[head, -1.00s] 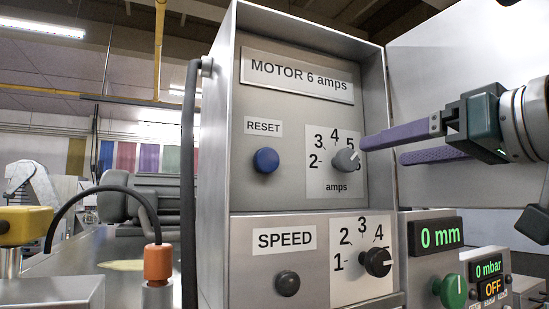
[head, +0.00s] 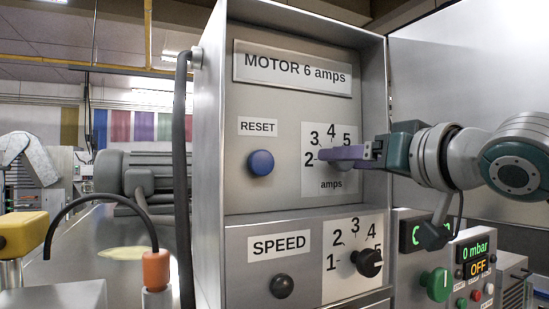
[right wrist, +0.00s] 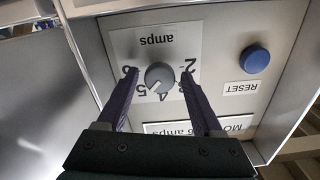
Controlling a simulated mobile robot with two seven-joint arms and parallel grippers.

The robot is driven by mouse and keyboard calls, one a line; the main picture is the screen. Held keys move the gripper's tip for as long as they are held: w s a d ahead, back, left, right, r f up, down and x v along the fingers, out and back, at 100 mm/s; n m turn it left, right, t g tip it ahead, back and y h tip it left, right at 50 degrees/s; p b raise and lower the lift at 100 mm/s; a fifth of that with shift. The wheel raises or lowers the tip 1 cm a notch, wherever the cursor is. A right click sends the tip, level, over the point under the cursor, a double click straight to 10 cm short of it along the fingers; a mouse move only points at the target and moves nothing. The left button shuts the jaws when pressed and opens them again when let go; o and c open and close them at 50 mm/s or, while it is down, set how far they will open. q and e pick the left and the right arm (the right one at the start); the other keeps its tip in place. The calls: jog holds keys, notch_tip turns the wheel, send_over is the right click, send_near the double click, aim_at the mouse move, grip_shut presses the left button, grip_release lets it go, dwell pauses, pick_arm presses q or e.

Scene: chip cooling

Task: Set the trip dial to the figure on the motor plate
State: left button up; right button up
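The motor plate (head: 294,72) reads "MOTOR 6 amps" at the top of the open cabinet. Below it, the grey trip dial (head: 343,180) sits on a white "amps" scale, largely hidden in the head view by my right gripper (head: 325,155). The right wrist view shows the dial (right wrist: 159,77) upside down, with figures 2 to 6 around it; its pale mark seems to face near 5. My right gripper (right wrist: 159,80) is open, one purple finger on each side of the dial, with gaps to it. My left gripper is not in view.
A blue RESET button (head: 261,163) is left of the dial. A SPEED knob (head: 368,262) and dark button (head: 282,286) are below. The open cabinet door (head: 465,75) stands at right, near my arm. A green knob (head: 437,284) is lower right.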

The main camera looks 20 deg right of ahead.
grip_shut()
dwell(0.3)
